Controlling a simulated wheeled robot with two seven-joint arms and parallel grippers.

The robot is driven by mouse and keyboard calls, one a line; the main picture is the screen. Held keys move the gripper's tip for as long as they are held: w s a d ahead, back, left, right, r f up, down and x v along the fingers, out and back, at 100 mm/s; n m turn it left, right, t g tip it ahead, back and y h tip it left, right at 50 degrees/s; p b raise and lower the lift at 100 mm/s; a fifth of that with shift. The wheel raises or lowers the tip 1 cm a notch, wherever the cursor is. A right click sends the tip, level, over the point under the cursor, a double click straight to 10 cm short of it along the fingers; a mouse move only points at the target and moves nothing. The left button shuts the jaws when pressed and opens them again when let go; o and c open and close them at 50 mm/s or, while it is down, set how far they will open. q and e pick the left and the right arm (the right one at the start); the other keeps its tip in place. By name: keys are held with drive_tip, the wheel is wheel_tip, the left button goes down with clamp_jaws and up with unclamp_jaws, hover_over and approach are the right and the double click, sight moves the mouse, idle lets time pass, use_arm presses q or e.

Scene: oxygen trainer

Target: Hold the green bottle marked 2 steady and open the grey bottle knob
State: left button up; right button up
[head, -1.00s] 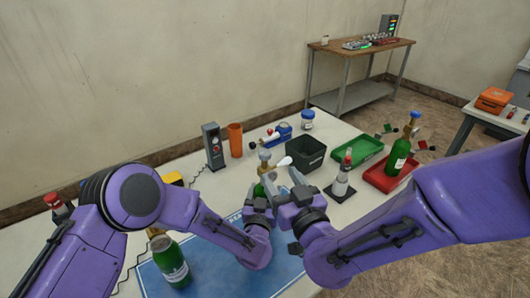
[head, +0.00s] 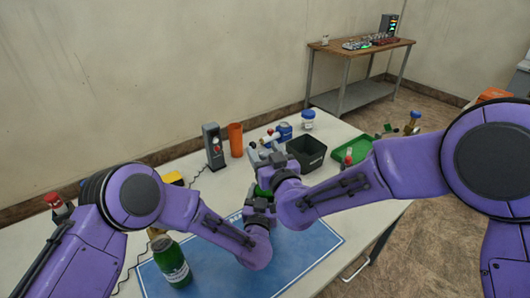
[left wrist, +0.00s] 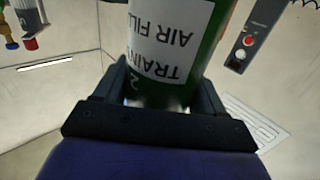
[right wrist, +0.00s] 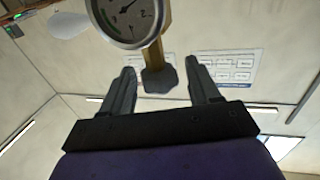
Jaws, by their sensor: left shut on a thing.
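The green bottle marked 2 (left wrist: 170,45) fills the middle of the left wrist view, with a white label and the number 2 showing. My left gripper (head: 258,205) is shut on it, one finger on each side. In the head view only a sliver of green shows between my grippers. In the right wrist view the grey knob (right wrist: 160,80) sits on a brass valve below a round gauge (right wrist: 126,18). My right gripper (right wrist: 160,92) is open, with one finger on each side of the knob and visible gaps. In the head view the knob is hidden behind my right gripper (head: 267,157).
Another green bottle (head: 172,262) stands on the blue mat (head: 310,250) at the front left. Behind my grippers are a black bin (head: 318,160), a grey device (head: 213,148), an orange cup (head: 235,138) and a green tray (head: 350,158). The mat's right part is clear.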

drive_tip(key=c, duration=0.8)
drive_tip(key=shift+c, duration=0.2)
drive_tip(key=shift+n+y, duration=0.3)
drive_tip(key=shift+y, duration=0.2)
drive_tip(key=n+g+y, duration=0.2)
drive_tip(key=y, duration=0.1)
drive_tip(key=shift+r, duration=0.1)
drive_tip(key=shift+n+g+y, duration=1.6)
drive_tip(key=shift+g+y, duration=0.1)
drive_tip(key=shift+y, duration=0.1)
drive_tip(key=o, duration=1)
drive_tip(key=shift+c, duration=0.2)
